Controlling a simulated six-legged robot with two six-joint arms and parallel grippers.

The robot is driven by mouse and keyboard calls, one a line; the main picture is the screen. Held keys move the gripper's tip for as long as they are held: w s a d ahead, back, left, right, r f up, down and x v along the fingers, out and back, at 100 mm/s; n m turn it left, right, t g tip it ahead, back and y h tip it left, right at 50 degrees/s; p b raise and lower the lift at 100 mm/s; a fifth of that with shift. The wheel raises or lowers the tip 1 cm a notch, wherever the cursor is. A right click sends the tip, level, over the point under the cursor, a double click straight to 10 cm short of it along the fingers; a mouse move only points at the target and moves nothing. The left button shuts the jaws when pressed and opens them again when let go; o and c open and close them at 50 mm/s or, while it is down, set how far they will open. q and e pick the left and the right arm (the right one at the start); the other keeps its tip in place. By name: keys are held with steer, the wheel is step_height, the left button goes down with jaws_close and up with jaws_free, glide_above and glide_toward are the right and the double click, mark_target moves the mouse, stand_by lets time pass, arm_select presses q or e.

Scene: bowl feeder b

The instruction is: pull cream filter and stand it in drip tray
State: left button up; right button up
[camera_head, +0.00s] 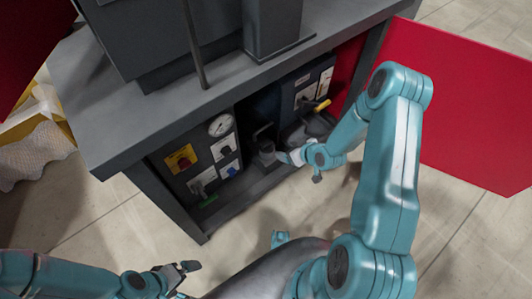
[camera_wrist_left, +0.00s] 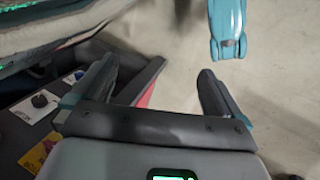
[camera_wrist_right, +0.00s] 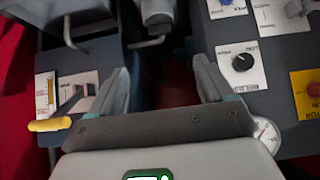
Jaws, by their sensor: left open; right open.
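My right gripper (camera_head: 284,157) is open and empty at the front of the cabinet's open bay. A grey cylindrical part (camera_head: 267,154) stands beside its fingertips in the head view. In the right wrist view a grey round part (camera_wrist_right: 157,12) lies beyond the gap between the open fingers (camera_wrist_right: 161,70). I cannot tell whether this is the cream filter; no clearly cream-coloured filter shows. I cannot pick out the drip tray for certain. My left gripper (camera_head: 182,280) is open and empty, low in front of the cabinet. Its fingers (camera_wrist_left: 156,72) show apart in the left wrist view.
The grey cabinet top (camera_head: 130,125) overhangs the bay. A gauge (camera_head: 220,125), knob panels and a yellow-handled lever (camera_head: 322,105) flank the bay. A red panel (camera_head: 475,110) stands at the right. The floor (camera_head: 100,210) before the cabinet's left side is clear.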

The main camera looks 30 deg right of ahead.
steer(key=b, duration=0.3)
glide_toward(267, 144)
steer(key=x, duration=0.3)
steer(key=b+x, duration=0.3)
steer(key=x, duration=0.2)
steer(key=shift+s+f, duration=0.1)
steer(key=shift+s, duration=0.05)
steer(key=shift+w+f, duration=0.15)
steer(key=shift+w, duration=0.15)
steer(key=c, duration=1.2)
